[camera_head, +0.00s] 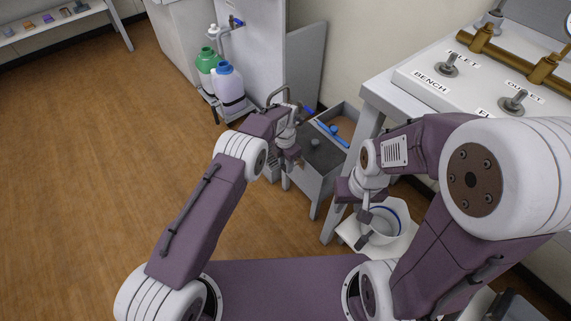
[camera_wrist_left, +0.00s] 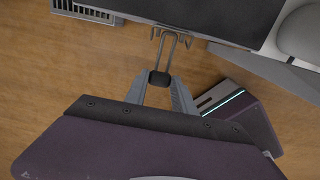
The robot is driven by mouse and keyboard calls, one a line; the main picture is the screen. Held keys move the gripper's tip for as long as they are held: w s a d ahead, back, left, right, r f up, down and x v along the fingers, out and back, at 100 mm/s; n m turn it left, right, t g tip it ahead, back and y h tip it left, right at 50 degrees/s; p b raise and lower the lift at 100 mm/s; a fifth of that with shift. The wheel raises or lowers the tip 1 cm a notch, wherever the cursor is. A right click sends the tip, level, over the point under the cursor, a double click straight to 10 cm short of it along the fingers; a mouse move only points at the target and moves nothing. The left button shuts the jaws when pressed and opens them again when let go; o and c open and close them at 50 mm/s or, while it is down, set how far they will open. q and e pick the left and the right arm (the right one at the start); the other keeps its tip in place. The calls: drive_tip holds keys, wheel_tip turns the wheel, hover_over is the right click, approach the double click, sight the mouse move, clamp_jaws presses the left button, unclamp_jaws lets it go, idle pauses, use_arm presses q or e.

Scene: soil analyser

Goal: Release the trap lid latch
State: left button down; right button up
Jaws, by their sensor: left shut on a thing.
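The trap is a grey box on legs with a dark grey lid (camera_head: 322,155), right of my left gripper in the head view. In the left wrist view its dark edge crosses the top, and the wire-loop latch (camera_wrist_left: 172,48) hangs from it. The latch ends in a black grip (camera_wrist_left: 158,78). My left gripper (camera_head: 293,163) is shut on this grip, one finger on each side in the left wrist view (camera_wrist_left: 160,84). The latch is too hidden to make out in the head view.
The white bucket (camera_head: 400,222) stands on a pale stool or stand at right. A bench with labelled valves (camera_head: 448,66) is above it. Green-capped (camera_head: 207,58) and blue-capped (camera_head: 228,84) jugs stand behind the left arm. The wooden floor at left is clear.

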idle(0.6)
use_arm(q)
drive_tip(key=c, duration=1)
unclamp_jaws()
drive_tip(key=shift+c, duration=0.2)
wheel_tip(320, 180, up, 9)
drive_tip(key=p, duration=0.4)
drive_tip(key=shift+w+d+r, duration=0.1)
